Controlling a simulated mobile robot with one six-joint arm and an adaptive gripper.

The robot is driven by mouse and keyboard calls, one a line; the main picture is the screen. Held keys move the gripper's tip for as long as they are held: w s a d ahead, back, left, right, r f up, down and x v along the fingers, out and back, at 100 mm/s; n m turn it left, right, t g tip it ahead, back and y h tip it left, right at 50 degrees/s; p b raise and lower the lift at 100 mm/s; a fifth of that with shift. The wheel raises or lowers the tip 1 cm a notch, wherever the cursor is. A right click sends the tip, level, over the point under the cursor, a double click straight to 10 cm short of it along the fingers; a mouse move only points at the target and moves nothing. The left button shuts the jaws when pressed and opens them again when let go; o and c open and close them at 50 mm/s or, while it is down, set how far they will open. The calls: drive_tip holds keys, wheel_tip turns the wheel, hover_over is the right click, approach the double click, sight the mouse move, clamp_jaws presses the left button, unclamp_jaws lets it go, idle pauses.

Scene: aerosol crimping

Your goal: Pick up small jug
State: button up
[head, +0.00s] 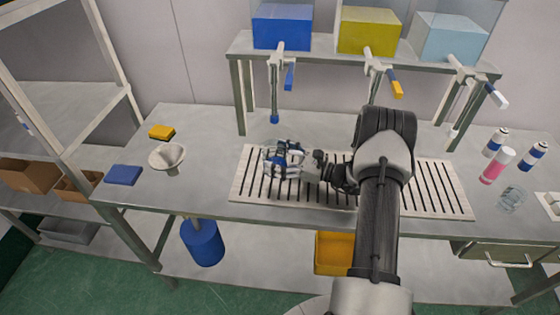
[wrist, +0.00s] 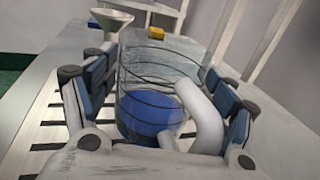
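The small jug is a clear, see-through vessel with dark ring lines, blue liquid low inside and a pale handle. In the wrist view the jug (wrist: 150,75) stands between the fingers of my gripper (wrist: 160,95), with its handle toward the wrist camera and the right finger. The fingers are spread wide on either side; the left pads look close to the jug wall, and contact cannot be made out. In the head view my gripper (head: 284,157) is low over the slatted drain area, around the jug, which the fingers largely hide.
The slatted grate (head: 415,185) lies on the grey table. A funnel (head: 167,158), yellow sponge (head: 161,131) and blue block (head: 123,175) are at left. Spray cans (head: 497,165) and a clear glass (head: 511,200) are at right. Taps hang from the tank shelf (head: 330,45) behind.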

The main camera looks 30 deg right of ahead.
drive_tip(key=c, duration=0.8)
drive_tip(key=shift+r, duration=0.15)
